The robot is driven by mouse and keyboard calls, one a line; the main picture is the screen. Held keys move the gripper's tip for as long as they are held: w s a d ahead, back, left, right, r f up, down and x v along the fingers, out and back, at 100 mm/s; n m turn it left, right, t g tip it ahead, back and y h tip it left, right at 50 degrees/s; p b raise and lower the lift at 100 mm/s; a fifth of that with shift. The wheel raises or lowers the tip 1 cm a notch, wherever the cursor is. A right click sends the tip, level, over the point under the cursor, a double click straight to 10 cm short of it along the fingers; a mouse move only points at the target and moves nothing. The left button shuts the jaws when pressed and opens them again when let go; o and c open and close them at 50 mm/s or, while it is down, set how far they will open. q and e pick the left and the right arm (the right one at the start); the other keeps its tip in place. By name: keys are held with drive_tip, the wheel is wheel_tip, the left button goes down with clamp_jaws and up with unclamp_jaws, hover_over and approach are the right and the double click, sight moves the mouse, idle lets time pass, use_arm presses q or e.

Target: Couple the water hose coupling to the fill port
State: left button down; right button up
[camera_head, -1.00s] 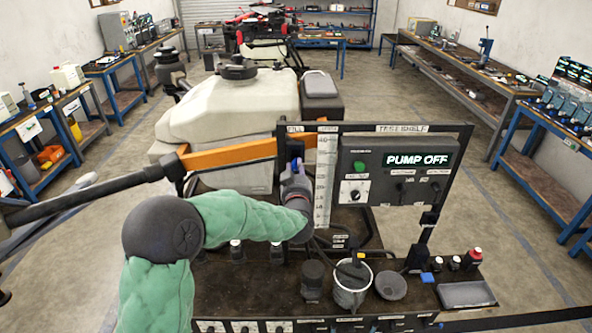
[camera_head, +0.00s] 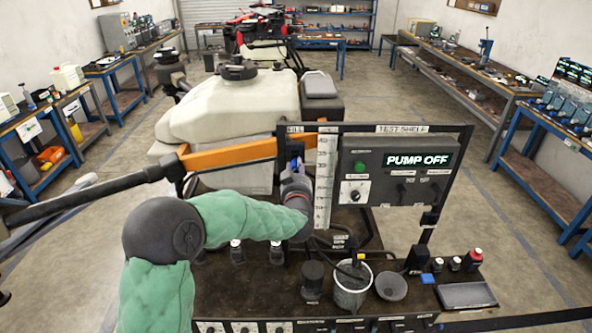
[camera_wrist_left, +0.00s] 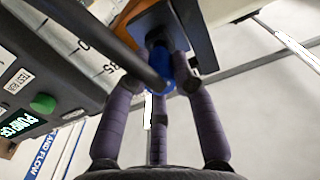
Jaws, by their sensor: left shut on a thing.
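My left gripper (camera_head: 293,168) reaches from the left to the left end of the test shelf frame, under the FILL label. Its dark fingers (camera_wrist_left: 160,72) are shut on the blue hose coupling (camera_wrist_left: 158,62) in the left wrist view. A black hose (camera_wrist_left: 95,40) runs from the coupling to the upper left. A little blue of the coupling (camera_head: 294,162) shows at the fingertips in the head view. Past the coupling is a dark block (camera_wrist_left: 165,17) at the fill position. The port's mouth is hidden, so I cannot tell whether the coupling is seated. My right gripper is out of view.
The control panel (camera_head: 398,168) reading PUMP OFF and a white scale (camera_head: 325,180) stand right of the gripper. An orange bar (camera_head: 228,153) and the cream tank (camera_head: 235,105) are behind. A cup (camera_head: 351,292) and several bottles stand on the shelf below.

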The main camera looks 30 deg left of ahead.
use_arm(q)
drive_tip(key=shift+x, duration=1.3)
drive_tip(key=c, duration=1)
unclamp_jaws()
drive_tip(key=shift+o, duration=0.2)
drive_tip(key=shift+s, duration=0.15)
drive_tip(key=v, duration=1.1)
drive_tip(key=shift+s+d, duration=0.3)
